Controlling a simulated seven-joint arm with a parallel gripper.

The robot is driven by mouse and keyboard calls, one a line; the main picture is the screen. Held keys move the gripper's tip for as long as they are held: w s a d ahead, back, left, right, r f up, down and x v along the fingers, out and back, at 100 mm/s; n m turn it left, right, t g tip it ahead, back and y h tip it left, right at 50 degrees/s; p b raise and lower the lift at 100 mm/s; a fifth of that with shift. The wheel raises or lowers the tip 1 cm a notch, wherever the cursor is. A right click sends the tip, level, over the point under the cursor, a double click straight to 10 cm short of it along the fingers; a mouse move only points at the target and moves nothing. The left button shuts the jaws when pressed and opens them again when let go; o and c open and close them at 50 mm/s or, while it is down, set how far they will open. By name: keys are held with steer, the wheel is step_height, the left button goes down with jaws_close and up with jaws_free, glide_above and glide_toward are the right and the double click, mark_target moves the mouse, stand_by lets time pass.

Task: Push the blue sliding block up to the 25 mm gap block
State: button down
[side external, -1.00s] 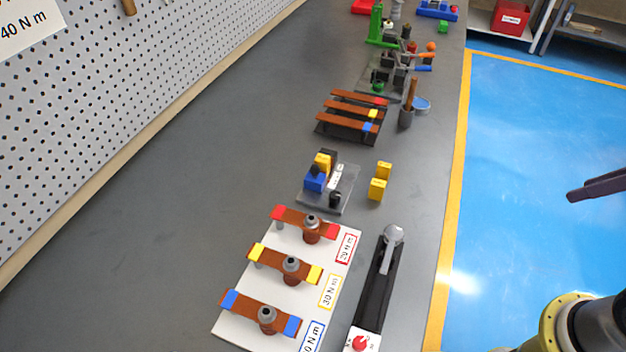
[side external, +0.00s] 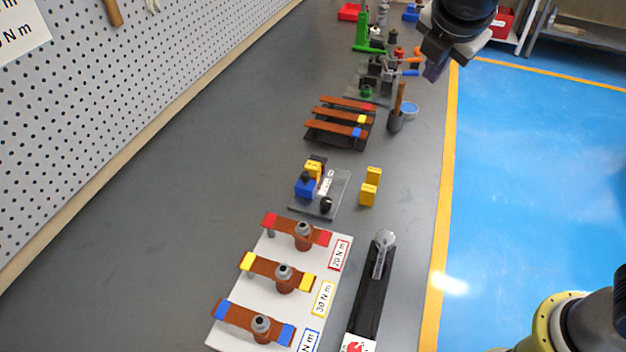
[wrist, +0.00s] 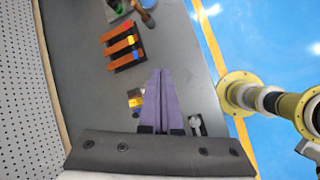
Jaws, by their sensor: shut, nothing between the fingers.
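The blue sliding block (side external: 305,186) sits on a small grey fixture plate (side external: 342,185) in the middle of the bench. A yellow block (side external: 313,170) stands on the fixture right behind it, against a black block (side external: 322,160). It looks like the gap block, but no size can be read. The blue block and yellow block look close together; I cannot tell whether they touch. My gripper (side external: 432,70) is high at the upper right, away from the fixture, shut and empty. In the wrist view its purple fingers (wrist: 160,72) partly hide the fixture, with the yellow block (wrist: 135,98) showing beside them.
Two loose yellow blocks (side external: 370,185) stand right of the fixture. A white board with busbars (side external: 284,278) and a torque wrench (side external: 377,275) lie in front. The bench left of the fixture is clear.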

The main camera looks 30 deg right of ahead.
steer(key=w+a+f+n, duration=0.2)
steer(key=a+f+n, duration=0.15)
steer(key=a, duration=0.45)
steer(key=w+a+f+n, duration=0.1)
steer(key=a+f+n, duration=0.1)
steer(key=a+f, duration=0.35)
steer(key=s+a+f+n+t, duration=0.1)
steer(key=s+a+f, duration=0.15)
steer(key=a, duration=0.35)
steer(key=s+a+f+n, duration=0.2)
steer(key=a+f, duration=0.1)
steer(key=a, duration=0.2)
glide_toward(305, 183)
steer(key=f, duration=0.3)
steer(key=shift+s+a+f+m, duration=0.2)
steer(key=shift+s+f+m, duration=0.05)
steer(key=shift+s+f, duration=0.05)
steer(key=shift+w+d, duration=0.6)
steer(key=shift+w, duration=0.35)
steer(key=shift+w+d+f, duration=0.1)
steer(key=shift+w+d, duration=0.1)
steer(key=shift+w, duration=0.15)
steer(key=shift+w+d+f, duration=0.1)
steer(key=shift+w+d, duration=0.1)
steer(key=shift+w, duration=0.05)
